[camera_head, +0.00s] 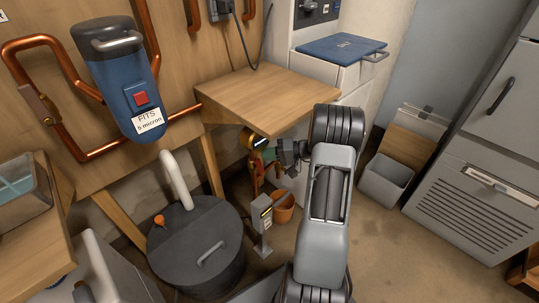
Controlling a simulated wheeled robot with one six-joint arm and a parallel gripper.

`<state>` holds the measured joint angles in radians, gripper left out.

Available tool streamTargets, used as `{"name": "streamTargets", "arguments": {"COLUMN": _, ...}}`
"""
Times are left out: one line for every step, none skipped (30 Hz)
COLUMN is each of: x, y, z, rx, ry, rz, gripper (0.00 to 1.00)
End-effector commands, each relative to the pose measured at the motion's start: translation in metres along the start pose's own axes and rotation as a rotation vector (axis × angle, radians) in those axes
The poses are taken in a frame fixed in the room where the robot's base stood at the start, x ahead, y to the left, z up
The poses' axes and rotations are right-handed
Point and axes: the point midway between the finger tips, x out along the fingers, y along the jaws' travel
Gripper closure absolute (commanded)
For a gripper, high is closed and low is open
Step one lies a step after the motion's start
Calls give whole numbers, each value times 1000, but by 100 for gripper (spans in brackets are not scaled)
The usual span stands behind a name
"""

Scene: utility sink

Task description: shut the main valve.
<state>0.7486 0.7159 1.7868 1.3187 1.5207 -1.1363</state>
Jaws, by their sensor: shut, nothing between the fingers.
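My arm reaches up and then left under the wooden shelf. My gripper (270,157) is small in view, shut and empty, beside a cluster of red-orange and green pipe fittings (256,166). I cannot tell whether the gripper touches the fittings. The main valve's handle cannot be made out clearly; it may be in this cluster, partly hidden by the gripper.
The wooden shelf (258,92) is close above the gripper. Below are an orange bucket (284,206), a grey post-mounted box (262,222) and a dark lidded tank (197,250). A blue filter housing (122,75) hangs left.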

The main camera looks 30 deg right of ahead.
Motion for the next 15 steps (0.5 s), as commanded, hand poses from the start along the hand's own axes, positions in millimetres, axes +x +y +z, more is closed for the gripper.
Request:
{"name": "streamTargets", "arguments": {"x": -3, "y": 1, "z": -3, "rx": 0, "ry": 1, "rz": 0, "gripper": 100}}
{"name": "streamTargets", "arguments": {"x": -5, "y": 1, "z": -6, "rx": -1, "ry": 1, "rz": 1, "gripper": 100}}
{"name": "streamTargets", "arguments": {"x": -9, "y": 1, "z": -9, "rx": -3, "ry": 0, "rz": 1, "gripper": 100}}
{"name": "streamTargets", "arguments": {"x": -12, "y": 1, "z": -12, "rx": -4, "ry": -1, "rz": 1, "gripper": 100}}
{"name": "streamTargets", "arguments": {"x": -15, "y": 1, "z": -16, "rx": -4, "ry": -3, "rz": 0, "gripper": 100}}
{"name": "streamTargets", "arguments": {"x": -20, "y": 1, "z": -21, "rx": -6, "ry": -6, "rz": 0, "gripper": 100}}
{"name": "streamTargets", "arguments": {"x": -23, "y": 1, "z": -25, "rx": -6, "ry": -7, "rz": 1, "gripper": 100}}
{"name": "streamTargets", "arguments": {"x": -32, "y": -2, "z": -24, "rx": -2, "ry": -5, "rz": 0, "gripper": 100}}
{"name": "streamTargets", "arguments": {"x": -40, "y": -3, "z": -24, "rx": -1, "ry": -6, "rz": -1, "gripper": 100}}
{"name": "streamTargets", "arguments": {"x": -46, "y": -3, "z": -24, "rx": -1, "ry": -6, "rz": 0, "gripper": 100}}
{"name": "streamTargets", "arguments": {"x": -53, "y": -4, "z": -24, "rx": -2, "ry": -6, "rz": 0, "gripper": 100}}
{"name": "streamTargets", "arguments": {"x": -60, "y": -3, "z": -24, "rx": -2, "ry": -6, "rz": -1, "gripper": 100}}
{"name": "streamTargets", "arguments": {"x": -66, "y": -3, "z": -24, "rx": -1, "ry": -7, "rz": 0, "gripper": 100}}
{"name": "streamTargets", "arguments": {"x": -72, "y": -3, "z": -24, "rx": -1, "ry": -7, "rz": 0, "gripper": 100}}
{"name": "streamTargets", "arguments": {"x": -79, "y": -3, "z": -24, "rx": -2, "ry": -6, "rz": -1, "gripper": 100}}
